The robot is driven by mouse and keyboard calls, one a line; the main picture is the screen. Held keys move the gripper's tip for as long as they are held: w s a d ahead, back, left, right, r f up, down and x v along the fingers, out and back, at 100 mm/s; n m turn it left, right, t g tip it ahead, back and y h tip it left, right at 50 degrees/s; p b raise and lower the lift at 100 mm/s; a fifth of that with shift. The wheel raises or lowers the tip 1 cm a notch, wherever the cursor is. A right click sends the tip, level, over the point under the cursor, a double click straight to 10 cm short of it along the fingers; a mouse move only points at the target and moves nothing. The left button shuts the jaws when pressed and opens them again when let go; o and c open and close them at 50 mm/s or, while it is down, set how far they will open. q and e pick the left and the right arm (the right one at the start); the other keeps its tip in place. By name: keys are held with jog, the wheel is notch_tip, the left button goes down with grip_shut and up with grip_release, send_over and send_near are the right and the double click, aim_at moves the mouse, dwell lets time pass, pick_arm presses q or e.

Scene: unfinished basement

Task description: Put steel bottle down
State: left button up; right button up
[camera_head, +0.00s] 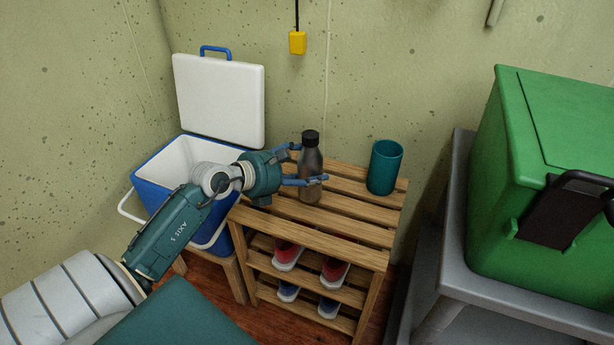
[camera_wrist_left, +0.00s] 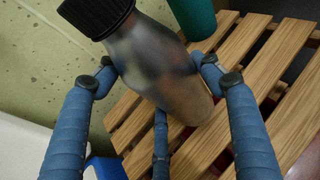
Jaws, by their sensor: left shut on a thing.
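The steel bottle (camera_head: 311,176) is grey with a black cap and stands upright at the slatted wooden rack (camera_head: 346,229). I cannot tell whether its base touches the slats. My left gripper (camera_head: 308,166) reaches in from the left, with its blue fingers around the bottle's body. In the left wrist view the bottle (camera_wrist_left: 160,65) sits between the fingers of the gripper (camera_wrist_left: 158,85), its cap toward the top left and the slats behind it. The gripper is shut on the bottle. My right gripper is not in view.
A teal cup (camera_head: 384,167) stands on the rack right of the bottle. Shoes (camera_head: 334,272) sit on the lower shelves. An open blue and white cooler (camera_head: 157,186) is at the left. A green box (camera_head: 553,180) rests on a grey stand at the right. The rack's front slats are clear.

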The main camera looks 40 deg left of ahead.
pick_arm(q)
jog(key=shift+f, duration=0.95)
jog(key=o, duration=1.2)
jog(key=shift+f, duration=0.3)
jog(key=o, duration=0.5)
jog(key=shift+r, duration=0.1)
